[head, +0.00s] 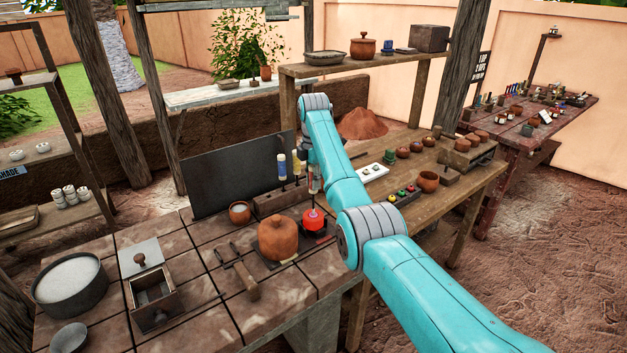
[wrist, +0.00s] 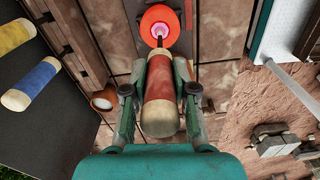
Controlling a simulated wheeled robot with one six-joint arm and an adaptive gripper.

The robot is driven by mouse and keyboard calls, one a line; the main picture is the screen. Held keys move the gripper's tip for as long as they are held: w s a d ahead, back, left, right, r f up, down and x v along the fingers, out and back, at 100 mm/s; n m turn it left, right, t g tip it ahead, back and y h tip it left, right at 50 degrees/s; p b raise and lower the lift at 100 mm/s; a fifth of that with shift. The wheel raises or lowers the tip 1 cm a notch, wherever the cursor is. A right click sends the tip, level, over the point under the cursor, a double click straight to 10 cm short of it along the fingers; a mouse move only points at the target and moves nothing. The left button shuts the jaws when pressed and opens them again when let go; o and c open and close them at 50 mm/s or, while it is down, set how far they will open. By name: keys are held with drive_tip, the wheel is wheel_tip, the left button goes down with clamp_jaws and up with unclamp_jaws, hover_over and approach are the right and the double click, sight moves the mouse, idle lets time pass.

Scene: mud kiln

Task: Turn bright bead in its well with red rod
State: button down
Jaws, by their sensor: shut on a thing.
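The bright bead (head: 313,220) glows orange-red in a dark square holder on the tiled bench, right of a clay dome. In the wrist view the bead (wrist: 148,24) is a round orange glow with a pink centre. My gripper (wrist: 161,72) is shut on the red rod (wrist: 159,86), whose grip has a red band and cream ends. The rod's thin metal shaft points at the bead's pink centre; its tip appears to reach it, though contact is hard to tell. In the head view the rod (head: 314,180) stands upright above the bead, and my arm partly hides the gripper.
Yellow-handled (head: 282,164) and blue-handled (head: 297,163) rods stand in a block (head: 268,202) close by on the left. The clay dome (head: 278,238), tongs (head: 243,270) and a small cup (head: 240,213) are near the bead. A dark panel (head: 225,172) stands behind.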

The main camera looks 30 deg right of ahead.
drive_tip(key=shift+n, duration=2)
drive_tip(key=m, duration=0.8)
drive_tip(key=m, duration=0.8)
